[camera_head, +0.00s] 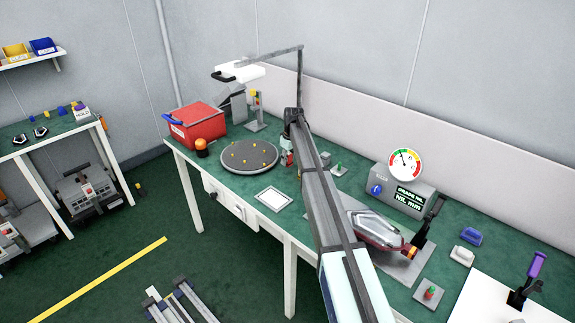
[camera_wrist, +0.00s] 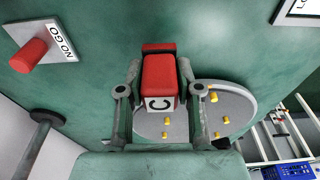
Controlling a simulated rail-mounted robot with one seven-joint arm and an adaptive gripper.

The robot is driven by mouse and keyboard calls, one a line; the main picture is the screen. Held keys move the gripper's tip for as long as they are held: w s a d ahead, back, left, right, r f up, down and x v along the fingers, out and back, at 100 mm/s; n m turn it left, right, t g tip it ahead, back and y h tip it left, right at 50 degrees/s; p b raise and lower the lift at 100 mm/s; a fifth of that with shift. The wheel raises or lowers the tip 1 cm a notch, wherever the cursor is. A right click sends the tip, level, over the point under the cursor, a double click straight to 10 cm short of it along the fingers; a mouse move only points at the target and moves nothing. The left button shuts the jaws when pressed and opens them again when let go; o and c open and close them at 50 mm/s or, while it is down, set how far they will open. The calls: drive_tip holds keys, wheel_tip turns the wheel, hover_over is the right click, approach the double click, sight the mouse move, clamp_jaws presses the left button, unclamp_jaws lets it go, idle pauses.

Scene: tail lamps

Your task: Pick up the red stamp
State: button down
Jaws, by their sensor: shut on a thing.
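The red stamp (camera_wrist: 160,74) is a red block with a white face marked "C". In the wrist view it sits between the two fingers of my gripper (camera_wrist: 160,68), which is shut on it. In the head view the stamp (camera_head: 290,159) shows small and partly hidden beside my arm, just right of the round grey plate. My gripper (camera_head: 287,148) points down over it there. I cannot tell whether the stamp touches the green table (camera_head: 240,188) or hangs above it.
The round grey plate (camera_head: 236,160) carries several yellow pegs. A plate marked "NO GO" with a red knob (camera_wrist: 28,56) lies at upper left in the wrist view. A red bin (camera_head: 197,124), a lamp stand (camera_head: 236,103), a framed white card (camera_head: 272,199) and a gauge box (camera_head: 402,188) stand around.

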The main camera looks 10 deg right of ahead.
wheel_tip(320, 180, up, 17)
drive_tip(key=b, duration=0.3)
drive_tip(key=c, duration=1.7)
unclamp_jaws()
drive_tip(key=shift+r, duration=0.15)
drive_tip(key=shift+p, duration=0.5)
